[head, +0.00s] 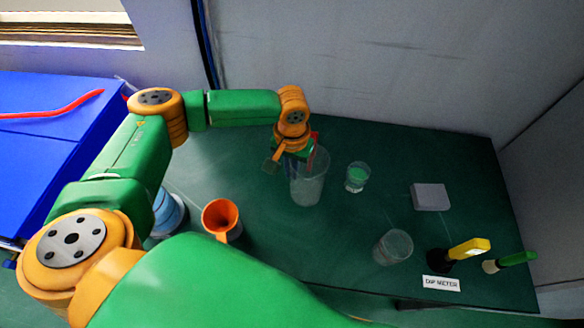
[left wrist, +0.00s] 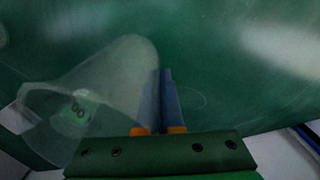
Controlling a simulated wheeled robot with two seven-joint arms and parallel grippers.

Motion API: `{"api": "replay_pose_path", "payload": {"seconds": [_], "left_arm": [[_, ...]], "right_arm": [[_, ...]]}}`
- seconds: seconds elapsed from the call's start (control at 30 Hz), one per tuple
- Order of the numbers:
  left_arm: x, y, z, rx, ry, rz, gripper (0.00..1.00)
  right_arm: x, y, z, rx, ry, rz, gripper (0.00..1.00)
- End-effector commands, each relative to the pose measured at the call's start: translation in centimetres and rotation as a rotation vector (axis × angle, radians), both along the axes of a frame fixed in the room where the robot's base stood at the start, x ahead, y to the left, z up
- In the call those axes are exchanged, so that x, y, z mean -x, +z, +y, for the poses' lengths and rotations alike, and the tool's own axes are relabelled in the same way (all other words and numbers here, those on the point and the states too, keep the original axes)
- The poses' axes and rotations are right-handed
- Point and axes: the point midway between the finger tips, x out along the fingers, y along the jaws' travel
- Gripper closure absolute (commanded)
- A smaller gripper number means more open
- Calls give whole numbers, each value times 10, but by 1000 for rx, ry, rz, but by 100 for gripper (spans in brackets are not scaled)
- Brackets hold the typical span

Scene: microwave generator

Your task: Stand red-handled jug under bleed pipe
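A tall clear jug (head: 308,184) stands on the dark green table, with a red handle (head: 314,138) at its upper rim, partly hidden by my left gripper. My left gripper (head: 271,164) is at the jug's upper left in the head view. In the left wrist view the two fingers (left wrist: 162,98) lie close together, with the clear jug (left wrist: 105,80) just to their left. No handle shows between them, and I cannot tell if they touch the jug. I cannot pick out the bleed pipe for certain. My right gripper is not in view.
An orange cup (head: 221,218), a glass with green contents (head: 357,177), a clear glass (head: 393,247), a grey block (head: 431,197), a yellow-ended tool (head: 468,248) and a green-handled tool (head: 515,259) are on the table. A blue cabinet (head: 40,165) with a red tube (head: 60,109) is left.

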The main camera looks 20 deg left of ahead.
Motion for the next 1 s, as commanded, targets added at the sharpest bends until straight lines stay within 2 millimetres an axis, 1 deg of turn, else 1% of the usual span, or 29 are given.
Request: {"api": "replay_pose_path", "payload": {"seconds": [0.27,0.3,0.37,0.4,0.7,0.77,0.83,1.0], "left_arm": [[0,-2,0,1,1,0,100],[0,-3,0,0,1,0,94],[0,-2,0,0,1,0,78],[0,-2,0,0,1,0,67],[0,-1,0,1,1,-1,67],[0,6,-1,2,0,-2,67],[-1,20,-1,2,0,-3,67],[-1,69,-1,3,1,-5,67]], "right_arm": [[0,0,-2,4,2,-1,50],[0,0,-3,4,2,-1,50],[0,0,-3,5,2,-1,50],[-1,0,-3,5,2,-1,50],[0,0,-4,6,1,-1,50],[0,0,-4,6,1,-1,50],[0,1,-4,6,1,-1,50],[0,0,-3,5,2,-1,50]]}}
